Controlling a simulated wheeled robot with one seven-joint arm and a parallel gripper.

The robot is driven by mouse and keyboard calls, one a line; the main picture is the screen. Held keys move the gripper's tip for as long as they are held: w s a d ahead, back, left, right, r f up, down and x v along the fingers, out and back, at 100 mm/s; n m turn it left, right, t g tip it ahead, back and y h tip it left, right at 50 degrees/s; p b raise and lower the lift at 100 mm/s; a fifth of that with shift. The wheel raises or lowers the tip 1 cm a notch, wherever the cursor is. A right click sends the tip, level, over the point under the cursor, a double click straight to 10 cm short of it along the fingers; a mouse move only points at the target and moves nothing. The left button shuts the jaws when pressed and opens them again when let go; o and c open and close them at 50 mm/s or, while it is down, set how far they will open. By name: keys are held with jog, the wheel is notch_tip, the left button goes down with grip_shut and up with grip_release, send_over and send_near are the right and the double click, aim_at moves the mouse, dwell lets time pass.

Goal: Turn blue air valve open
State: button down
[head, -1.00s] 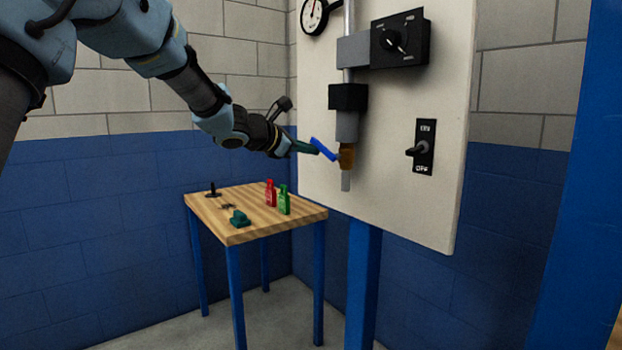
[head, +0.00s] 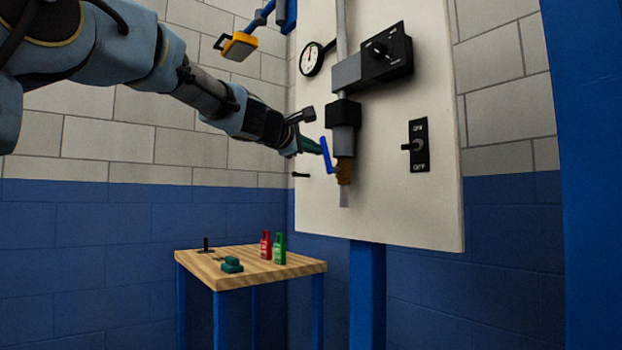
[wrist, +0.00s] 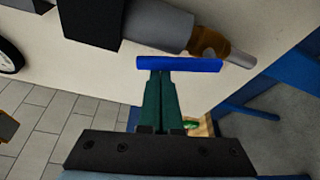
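The blue air valve handle (head: 326,154) is a flat bar on a brass fitting (head: 345,173) at the lower end of the panel's pipe. In the head view it stands steeply, its upper end leaning slightly left. My gripper (head: 317,149) has its green fingers against or very near the handle's left side. In the wrist view the handle (wrist: 180,64) lies crosswise just beyond the fingertips (wrist: 160,74). The fingers are close together, and the bar does not appear to be between them. Exact contact is hard to tell.
The pale panel (head: 400,215) carries a gauge (head: 311,59), a black knob box (head: 386,52) and an ON/OFF switch (head: 418,145). A yellow lamp-like fixture (head: 238,46) hangs upper left.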

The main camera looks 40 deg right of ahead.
jog(key=shift+s+r+m+t+h+b, duration=0.2)
jog(key=shift+s+m+b, duration=0.4)
jog(key=shift+b, duration=0.8)
jog(key=shift+s+r+m+t+h+b, duration=0.1)
jog(key=shift+s+m+h+b, duration=0.2)
jog(key=shift+m+b, duration=0.85)
